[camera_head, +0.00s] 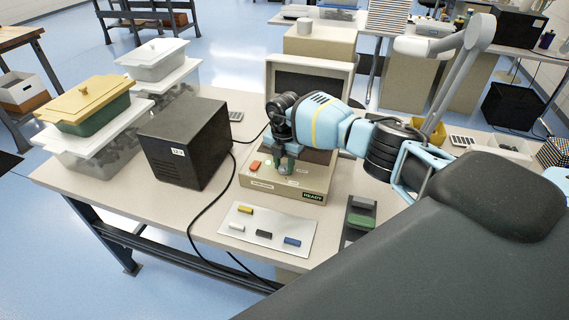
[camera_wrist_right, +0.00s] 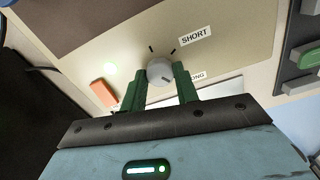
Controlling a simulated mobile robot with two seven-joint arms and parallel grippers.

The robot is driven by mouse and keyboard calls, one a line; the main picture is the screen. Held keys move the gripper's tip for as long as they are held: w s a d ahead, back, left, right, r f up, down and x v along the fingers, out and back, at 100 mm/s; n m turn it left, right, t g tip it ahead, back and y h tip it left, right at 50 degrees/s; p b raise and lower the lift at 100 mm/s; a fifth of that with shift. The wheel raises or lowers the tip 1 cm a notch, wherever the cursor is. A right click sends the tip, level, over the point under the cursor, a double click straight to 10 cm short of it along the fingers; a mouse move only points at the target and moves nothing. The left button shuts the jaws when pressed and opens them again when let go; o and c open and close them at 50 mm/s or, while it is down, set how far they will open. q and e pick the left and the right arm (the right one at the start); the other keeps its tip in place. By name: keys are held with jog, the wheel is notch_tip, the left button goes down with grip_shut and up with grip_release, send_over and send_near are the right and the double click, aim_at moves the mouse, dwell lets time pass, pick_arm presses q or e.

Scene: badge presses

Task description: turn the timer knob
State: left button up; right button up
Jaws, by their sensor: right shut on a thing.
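The timer knob (camera_wrist_right: 160,71) is a light grey round dial on the beige panel of the press (camera_head: 262,186). The right wrist view shows a SHORT label (camera_wrist_right: 195,35) above right of it and a partly hidden label ending in "ONG" at its lower right. Two dark ticks stand above the knob. A dark mark on the knob points to the lower right. My right gripper (camera_head: 285,164), with green fingers (camera_wrist_right: 158,84), is shut on the knob, one finger on each side. In the head view the gripper hides the knob. My left gripper is not in view.
An orange button (camera_wrist_right: 104,93) and a lit green lamp (camera_wrist_right: 110,68) are left of the knob. A black box (camera_head: 180,155) stands left of the press. A white mat (camera_head: 267,241) with several coloured bars lies in front, and a dark tray (camera_head: 349,234) is at the right.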

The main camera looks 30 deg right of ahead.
aim_at(283, 167)
jog(key=shift+m, duration=0.5)
jog(key=o, duration=1)
jog(key=shift+r, duration=3.9)
jog(key=shift+a+f, duration=0.1)
